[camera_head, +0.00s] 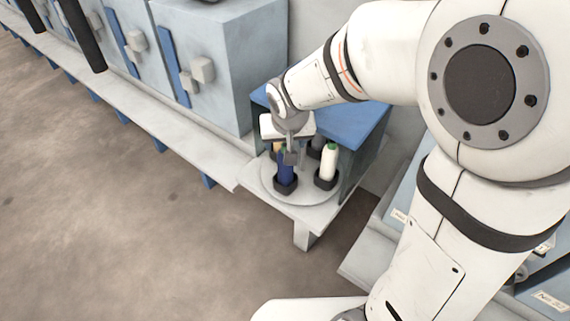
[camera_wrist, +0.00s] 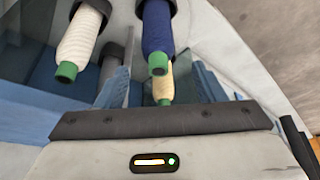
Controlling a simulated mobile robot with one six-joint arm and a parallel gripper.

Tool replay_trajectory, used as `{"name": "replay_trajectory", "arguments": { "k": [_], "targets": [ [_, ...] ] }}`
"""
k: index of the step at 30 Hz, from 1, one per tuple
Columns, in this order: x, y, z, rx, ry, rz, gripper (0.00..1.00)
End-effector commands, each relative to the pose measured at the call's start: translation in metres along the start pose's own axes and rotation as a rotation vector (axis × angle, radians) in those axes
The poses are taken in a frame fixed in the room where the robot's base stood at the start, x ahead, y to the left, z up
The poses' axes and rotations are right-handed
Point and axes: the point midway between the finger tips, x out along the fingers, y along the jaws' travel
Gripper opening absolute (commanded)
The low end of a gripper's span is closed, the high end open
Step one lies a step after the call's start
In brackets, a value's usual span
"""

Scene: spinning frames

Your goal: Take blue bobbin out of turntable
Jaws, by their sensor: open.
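The blue bobbin (camera_head: 286,170) stands upright in a dark holder at the front of the round turntable (camera_head: 300,199). My gripper (camera_head: 291,157) is open, pointing down at the blue bobbin's upper part. I cannot tell whether a finger touches the bobbin. My gripper hides part of it in the head view.
A white bobbin (camera_head: 329,161) with a green tip stands to the right on the turntable. A blue-topped housing (camera_head: 362,122) stands behind; a pale cabinet (camera_head: 215,70) stands to the left.

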Motion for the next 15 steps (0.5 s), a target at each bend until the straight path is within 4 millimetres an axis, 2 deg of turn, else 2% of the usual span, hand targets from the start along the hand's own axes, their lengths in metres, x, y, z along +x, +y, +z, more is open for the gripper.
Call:
{"name": "replay_trajectory", "arguments": {
  "k": [10,15],
  "targets": [
    [0.049,0.001,0.0,0.0,-0.004,0.001,0.63],
    [0.061,0.001,-0.001,-0.001,-0.001,0.0,0.63]
  ]
}}
